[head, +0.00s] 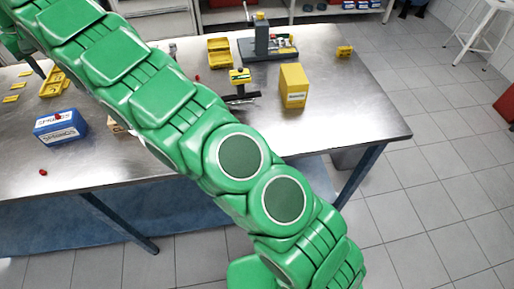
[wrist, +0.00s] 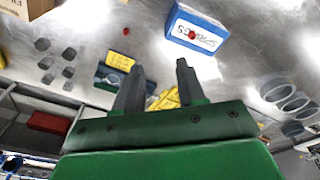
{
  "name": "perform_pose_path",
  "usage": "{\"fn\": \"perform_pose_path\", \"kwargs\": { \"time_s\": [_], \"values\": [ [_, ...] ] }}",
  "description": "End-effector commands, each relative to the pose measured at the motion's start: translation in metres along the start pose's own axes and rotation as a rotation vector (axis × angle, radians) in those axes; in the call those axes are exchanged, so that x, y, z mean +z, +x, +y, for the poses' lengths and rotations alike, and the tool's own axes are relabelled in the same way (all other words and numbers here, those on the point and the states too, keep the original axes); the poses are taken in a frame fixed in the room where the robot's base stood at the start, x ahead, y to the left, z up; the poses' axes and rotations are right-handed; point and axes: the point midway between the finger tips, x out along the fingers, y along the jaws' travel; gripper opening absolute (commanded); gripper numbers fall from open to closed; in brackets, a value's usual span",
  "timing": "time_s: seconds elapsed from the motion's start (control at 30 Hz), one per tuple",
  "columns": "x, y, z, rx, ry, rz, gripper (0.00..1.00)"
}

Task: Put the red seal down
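My gripper (wrist: 160,66) shows in the wrist view with its two dark fingers apart and nothing between them. A small red piece (wrist: 191,35) appears on the blue SPRINGS box (wrist: 206,17), beyond the fingertips; the head view also shows this red piece (head: 57,116) on the box (head: 62,134). A second red piece (wrist: 126,30) lies on the bare metal table. In the head view, red pieces lie at the table's front left (head: 43,172) and further back (head: 197,78). I cannot tell which is the red seal. My gripper is not visible in the head view.
The metal table (head: 350,105) holds a yellow box (head: 293,86), yellow trays (head: 220,52) and a grey stand (head: 262,40). Several grey rings (wrist: 290,98) and dark metal parts (wrist: 68,54) stand in the wrist view. The table's right end has free room.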

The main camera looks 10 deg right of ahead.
Motion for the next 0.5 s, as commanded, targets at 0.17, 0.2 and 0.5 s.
{"fn": "perform_pose_path", "kwargs": {
  "time_s": [0.17,0.2,0.5],
  "values": [
    [0.022,-0.020,0.049,0.022,0.059,-0.021,0.40],
    [0.027,-0.023,0.059,0.026,0.072,-0.027,0.40],
    [0.079,-0.049,0.130,0.050,0.170,-0.062,0.40]
  ]
}}
